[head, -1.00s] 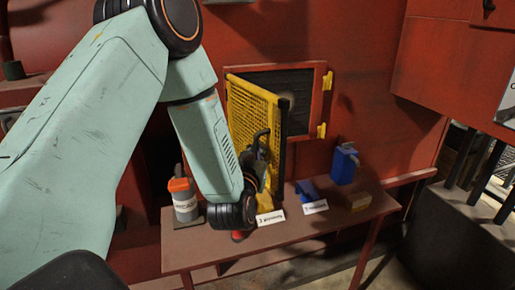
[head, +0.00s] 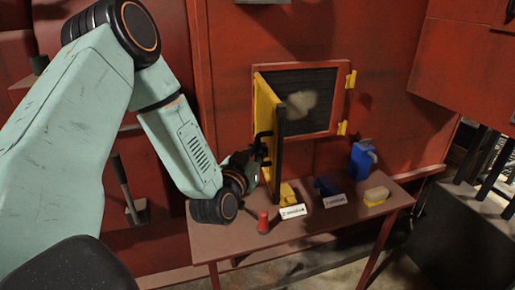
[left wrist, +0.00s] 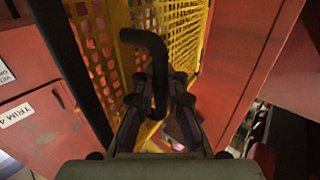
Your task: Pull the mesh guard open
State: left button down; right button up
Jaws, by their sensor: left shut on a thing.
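The yellow mesh guard (head: 265,108) stands swung out from the red-framed opening (head: 336,110), seen nearly edge-on in the head view. The dark opening behind it is uncovered. Its black bent handle (left wrist: 157,60) is on the guard's face; the mesh (left wrist: 188,22) fills the top of the left wrist view. My left gripper (left wrist: 156,108) is shut on the handle, with its fingers on either side of the bar. In the head view my left gripper (head: 254,163) is beside the guard's lower part, small and dark. My right gripper is not in view.
A brown table (head: 230,243) stands below the guard. Yellow brackets (head: 342,128) sit at the opening's right edge.

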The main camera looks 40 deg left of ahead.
pick_arm(q)
jog(key=shift+d+f, duration=0.25)
jog(key=shift+d, duration=0.15)
